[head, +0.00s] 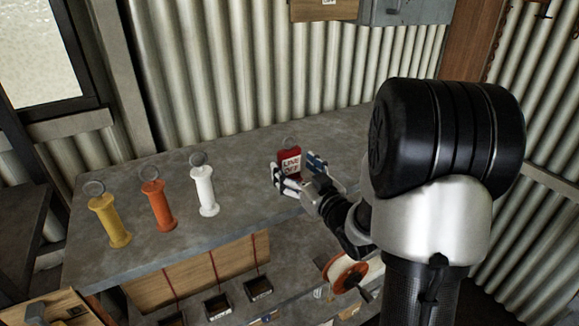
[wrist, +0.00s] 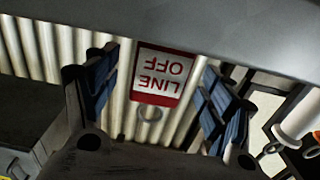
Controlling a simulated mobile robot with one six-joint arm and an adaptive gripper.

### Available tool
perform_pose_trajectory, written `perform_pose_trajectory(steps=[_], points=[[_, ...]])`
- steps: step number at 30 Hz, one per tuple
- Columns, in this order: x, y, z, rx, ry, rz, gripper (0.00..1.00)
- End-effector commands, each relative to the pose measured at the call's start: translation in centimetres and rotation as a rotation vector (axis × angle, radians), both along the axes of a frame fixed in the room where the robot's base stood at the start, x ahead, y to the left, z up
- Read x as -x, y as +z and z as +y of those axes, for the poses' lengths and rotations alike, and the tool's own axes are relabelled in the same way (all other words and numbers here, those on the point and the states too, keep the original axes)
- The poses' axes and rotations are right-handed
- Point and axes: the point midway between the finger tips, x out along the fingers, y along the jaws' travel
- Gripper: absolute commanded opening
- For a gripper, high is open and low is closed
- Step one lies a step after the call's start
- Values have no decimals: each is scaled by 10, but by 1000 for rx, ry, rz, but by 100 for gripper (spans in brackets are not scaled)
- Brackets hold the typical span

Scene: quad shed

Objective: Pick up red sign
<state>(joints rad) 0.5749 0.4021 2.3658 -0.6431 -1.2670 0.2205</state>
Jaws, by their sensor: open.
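The red sign (head: 290,163) stands upright on the grey bench, with a white panel reading "LINE OFF" and a ring on top. In the wrist view the sign (wrist: 160,75) appears upside down between the two blue-padded fingers. Gaps show on both sides of it. My gripper (head: 299,172) is open in front of the sign, with a finger to either side. The near finger hides part of the sign's lower edge in the head view.
Yellow (head: 110,221), orange (head: 159,206) and white (head: 205,191) handles with rings stand on the bench (head: 245,200) to the left. A corrugated wall (head: 220,70) rises behind. A reel (head: 347,274) and small bins (head: 218,305) sit below. The bench between the white handle and sign is clear.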

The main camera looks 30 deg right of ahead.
Motion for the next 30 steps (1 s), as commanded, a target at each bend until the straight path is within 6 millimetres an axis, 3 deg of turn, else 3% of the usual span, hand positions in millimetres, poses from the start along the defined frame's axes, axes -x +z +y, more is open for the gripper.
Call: perform_pose_trajectory(steps=[6,14,30], points=[[-25,0,2,0,1,0,75],[-27,0,2,0,0,0,74],[-27,0,2,0,0,0,38]])
